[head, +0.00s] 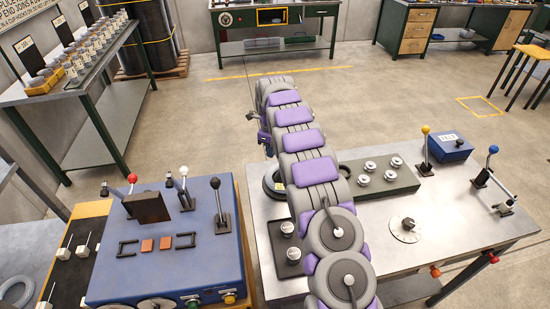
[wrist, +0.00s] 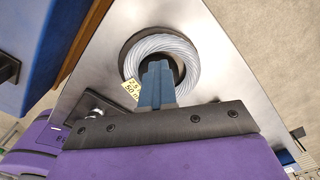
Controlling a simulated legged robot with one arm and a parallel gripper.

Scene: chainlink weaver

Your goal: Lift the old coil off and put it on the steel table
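The coil (wrist: 189,62), a ring of grey wire with a yellow tag (wrist: 131,88), lies flat on a dark round base (wrist: 125,50) on the steel table (wrist: 225,45). In the head view the steel table (head: 455,215) is on the right, and my arm hides most of the coil. In the wrist view my gripper (wrist: 157,68) has its blue fingers over the near side of the coil, tips at its centre hole. The fingers line up with the view, so their gap and any contact are hidden.
A grey block with several round knobs (head: 376,177), a dial (head: 405,229), a blue box (head: 450,148) and levers stand on the steel table. A blue console (head: 165,260) with levers stands to the left. The table's front right is mostly bare.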

